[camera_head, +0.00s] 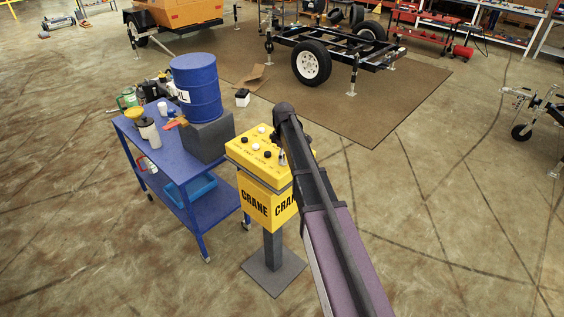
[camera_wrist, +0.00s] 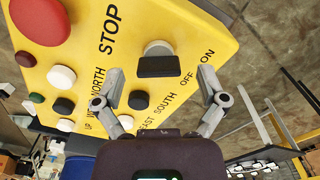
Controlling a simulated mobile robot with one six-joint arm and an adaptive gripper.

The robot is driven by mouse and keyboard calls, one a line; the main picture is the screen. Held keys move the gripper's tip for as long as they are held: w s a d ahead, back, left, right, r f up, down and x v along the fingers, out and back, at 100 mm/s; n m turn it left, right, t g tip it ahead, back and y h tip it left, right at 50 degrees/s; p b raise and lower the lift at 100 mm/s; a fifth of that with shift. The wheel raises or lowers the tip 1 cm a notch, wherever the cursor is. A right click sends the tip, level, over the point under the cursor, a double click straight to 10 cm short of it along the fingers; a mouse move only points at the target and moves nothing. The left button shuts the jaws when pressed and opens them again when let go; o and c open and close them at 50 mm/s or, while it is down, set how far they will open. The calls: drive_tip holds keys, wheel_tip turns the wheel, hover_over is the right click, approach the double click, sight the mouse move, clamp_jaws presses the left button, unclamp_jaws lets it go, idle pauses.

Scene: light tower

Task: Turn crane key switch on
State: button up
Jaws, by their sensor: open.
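The yellow crane control box (camera_head: 262,185) stands on a grey pedestal in the head view, with "CRANE" on its sides. Its top panel (camera_wrist: 130,30) fills much of the wrist view. The key switch (camera_wrist: 157,62) has a black handle on a round silver collar, near the "OFF" and "ON" labels. I cannot tell which label it points to. My gripper (camera_wrist: 161,72) is open, with one finger on each side of the key switch in the picture. Whether either finger touches it is unclear. In the head view my arm hides the key switch and most of the gripper.
The panel also carries a large red button (camera_wrist: 40,20), a white button (camera_wrist: 61,76) and several black buttons. A blue cart (camera_head: 181,168) with a blue drum (camera_head: 196,88) stands close left of the box. The floor right of my arm is clear.

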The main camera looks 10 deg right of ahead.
drive_tip(key=shift+f, duration=0.4)
drive_tip(key=c, duration=1.1)
drive_tip(key=shift+c, duration=0.3)
